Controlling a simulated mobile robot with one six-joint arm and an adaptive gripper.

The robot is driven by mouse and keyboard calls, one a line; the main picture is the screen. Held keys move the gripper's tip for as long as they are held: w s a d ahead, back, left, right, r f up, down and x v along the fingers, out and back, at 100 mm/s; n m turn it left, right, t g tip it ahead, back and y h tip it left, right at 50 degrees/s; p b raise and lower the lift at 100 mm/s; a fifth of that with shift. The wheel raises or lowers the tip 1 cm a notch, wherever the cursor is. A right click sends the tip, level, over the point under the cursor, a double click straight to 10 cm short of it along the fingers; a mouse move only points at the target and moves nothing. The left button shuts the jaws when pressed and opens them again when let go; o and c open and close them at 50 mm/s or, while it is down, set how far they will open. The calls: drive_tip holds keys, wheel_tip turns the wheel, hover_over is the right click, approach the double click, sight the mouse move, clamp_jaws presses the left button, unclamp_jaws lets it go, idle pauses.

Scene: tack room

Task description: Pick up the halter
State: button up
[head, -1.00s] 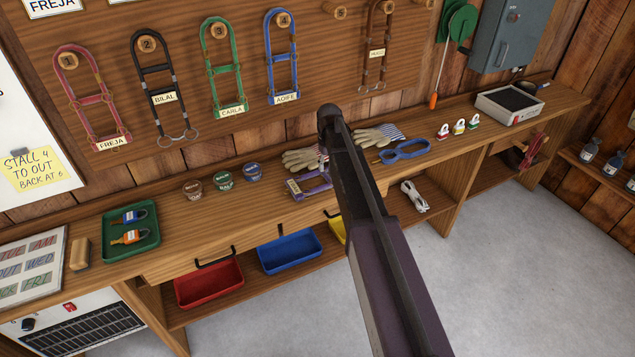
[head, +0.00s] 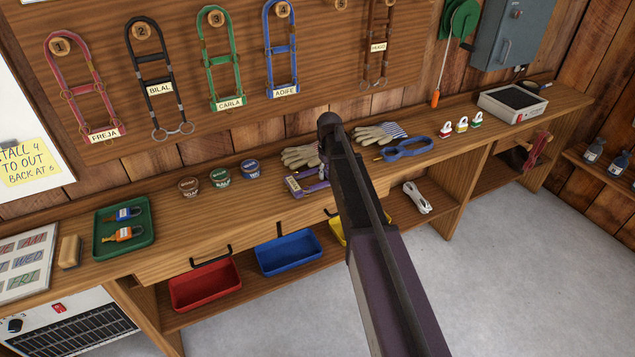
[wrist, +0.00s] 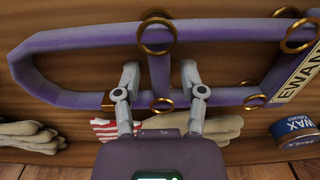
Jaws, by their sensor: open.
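A purple halter (head: 300,187) with brass rings lies on the wooden bench, partly hidden behind my arm in the head view. In the wrist view the halter (wrist: 75,45) spans the picture, with a pale EWAN tag (wrist: 299,75) at right. My gripper (wrist: 160,75) is open, its two fingers on either side of a short purple cross strap. I cannot tell whether the fingers touch the strap. The fingertips are hidden in the head view.
Work gloves (head: 300,157) and several tins (head: 221,177) lie near the halter. Other halters (head: 281,60) hang on the wall board. Coloured bins (head: 288,254) sit below.

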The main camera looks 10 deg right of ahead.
drive_tip(key=shift+c, duration=0.2)
idle(0.4)
clamp_jaws()
